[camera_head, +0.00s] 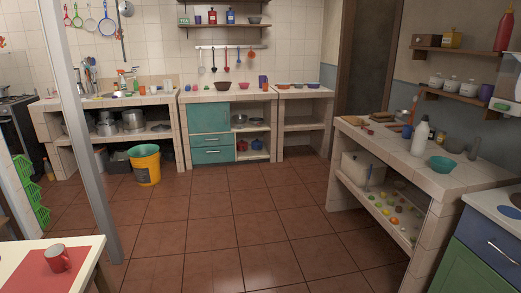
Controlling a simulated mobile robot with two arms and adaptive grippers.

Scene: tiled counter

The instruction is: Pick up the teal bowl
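The teal bowl (443,164) stands upright on the tiled counter (467,182) at the right of the head view. Its inside looks empty. A white bottle (420,136) stands just behind it to the left, and a grey bowl or mortar (455,145) stands behind it to the right. Neither of my grippers shows in this view, and nothing is touching the bowl.
Open tiled floor (230,222) lies in front of the right counter. A table with a red mug (57,258) is at bottom left, beside a grey post (85,130). A yellow bucket (146,166) stands near the back counter. Shelves hang above the right counter.

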